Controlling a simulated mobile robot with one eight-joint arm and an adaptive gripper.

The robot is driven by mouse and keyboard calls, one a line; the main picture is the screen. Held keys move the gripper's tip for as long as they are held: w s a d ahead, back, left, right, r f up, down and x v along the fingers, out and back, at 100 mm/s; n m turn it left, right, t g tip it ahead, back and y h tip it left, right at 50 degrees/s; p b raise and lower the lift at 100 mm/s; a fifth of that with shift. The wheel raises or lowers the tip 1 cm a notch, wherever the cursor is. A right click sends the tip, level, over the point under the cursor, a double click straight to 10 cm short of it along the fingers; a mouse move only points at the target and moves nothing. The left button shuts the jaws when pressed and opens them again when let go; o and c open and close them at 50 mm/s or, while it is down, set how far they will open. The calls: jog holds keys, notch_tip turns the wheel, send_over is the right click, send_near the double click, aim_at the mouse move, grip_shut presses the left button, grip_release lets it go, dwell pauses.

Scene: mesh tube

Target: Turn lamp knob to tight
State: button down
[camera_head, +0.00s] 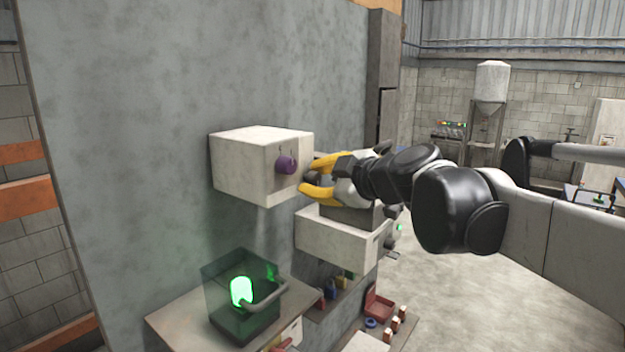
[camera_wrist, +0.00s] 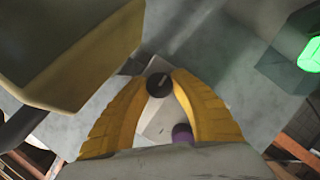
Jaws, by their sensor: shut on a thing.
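A pale box (camera_head: 240,165) is fixed to the grey wall and carries a purple knob (camera_head: 286,165), which also shows in the wrist view (camera_wrist: 182,133). A dark round knob (camera_wrist: 159,85) with a pale line mark is between my yellow fingertips in the wrist view. My gripper (camera_head: 309,177) reaches the box's right side and is shut on the dark knob, one finger on each side. In the head view the fingers mostly hide this knob. I cannot tell a tight mark. A green glowing lamp (camera_head: 241,291) stands in a dark transparent case below left.
A second pale box (camera_head: 335,242) is just below my gripper. A bench (camera_head: 175,318) holds the lamp case. A lower shelf has small coloured items and a red tray (camera_head: 378,305). Open floor (camera_head: 460,305) is at the right.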

jog(key=c, duration=1.1)
grip_release()
jog(key=shift+w, duration=0.1)
jog(key=v, duration=1.2)
